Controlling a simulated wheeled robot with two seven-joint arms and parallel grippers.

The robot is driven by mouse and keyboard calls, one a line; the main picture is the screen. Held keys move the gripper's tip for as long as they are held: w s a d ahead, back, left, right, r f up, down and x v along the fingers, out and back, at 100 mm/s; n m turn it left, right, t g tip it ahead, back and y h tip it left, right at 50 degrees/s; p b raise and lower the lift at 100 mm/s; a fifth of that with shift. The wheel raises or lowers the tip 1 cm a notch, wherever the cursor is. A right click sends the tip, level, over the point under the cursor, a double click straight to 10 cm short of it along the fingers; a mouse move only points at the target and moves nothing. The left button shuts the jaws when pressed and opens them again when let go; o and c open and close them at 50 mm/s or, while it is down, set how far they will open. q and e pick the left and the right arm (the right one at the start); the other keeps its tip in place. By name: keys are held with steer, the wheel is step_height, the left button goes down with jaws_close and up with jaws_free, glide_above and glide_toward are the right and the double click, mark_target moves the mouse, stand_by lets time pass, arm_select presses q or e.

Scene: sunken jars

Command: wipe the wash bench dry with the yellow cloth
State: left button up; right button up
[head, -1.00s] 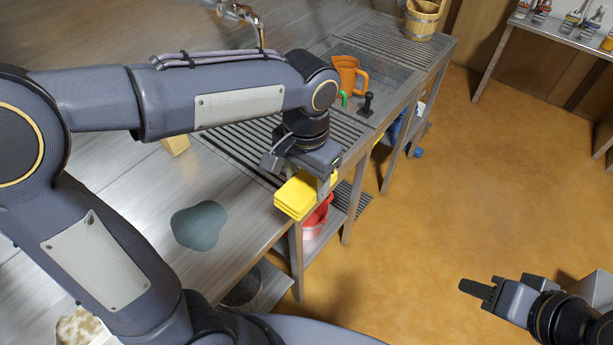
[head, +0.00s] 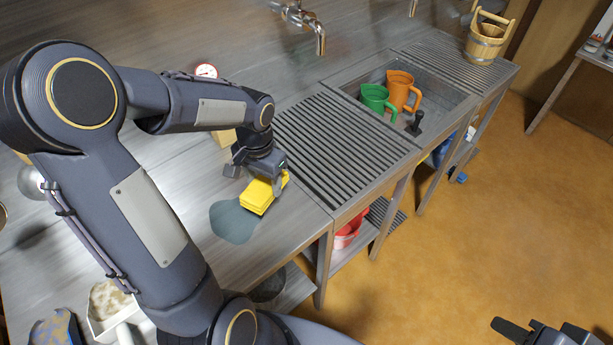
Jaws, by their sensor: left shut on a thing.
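The yellow cloth (head: 258,196) is a folded block held in my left gripper (head: 264,184), which is shut on it. It is over the bare metal top of the wash bench (head: 290,232), at the edge of a dark wet patch (head: 229,222). The cloth covers part of the patch's upper right side. I cannot tell whether the cloth touches the bench. My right gripper (head: 510,328) is at the lower right, over the floor and away from the bench, cut by the frame edge. Its fingers cannot be made out well.
A ribbed drainboard (head: 340,150) lies right of the cloth. Beyond it, the sink holds a green jug (head: 376,98) and an orange jug (head: 401,90). A wooden bucket (head: 484,42) stands at the far end. A tap (head: 308,28) overhangs the bench. A red tub (head: 347,232) sits below.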

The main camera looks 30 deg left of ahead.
mark_target(251, 183)
arm_select(q)
steer(key=a, duration=0.1)
steer(key=s+a+f, duration=0.1)
steer(key=shift+s+a+f+n, duration=0.15)
steer(key=shift+a+f+n, duration=0.15)
steer(key=shift+a, duration=0.1)
steer(key=shift+a+f, duration=0.15)
steer(key=shift+f, duration=0.1)
step_height(251, 183, down, 5)
steer(key=b, duration=0.5)
steer(key=shift+f, duration=0.2)
steer(key=shift+r, duration=0.15)
steer(key=shift+s+a+p, duration=0.3)
steer(key=shift+s+a, duration=0.45)
steer(key=shift+s, duration=0.2)
steer(key=shift+s+a+f, duration=0.15)
steer(key=shift+s+a, duration=1.25)
steer(key=shift+s, duration=0.3)
steer(key=shift+s+a+f, duration=0.1)
steer(key=shift+s+a, duration=1.25)
steer(key=shift+s, duration=0.3)
steer(key=shift+w+d+f+b, duration=0.15)
steer(key=shift+w+d, duration=1.05)
steer(key=shift+w, duration=0.25)
steer(key=shift+w+d+f+b, duration=0.1)
steer(key=shift+w+d+b, duration=0.1)
steer(key=shift+w+d, duration=1.1)
steer(key=shift+w+d+f+b, duration=0.15)
steer(key=shift+w+d, duration=0.95)
steer(key=shift+w, duration=0.45)
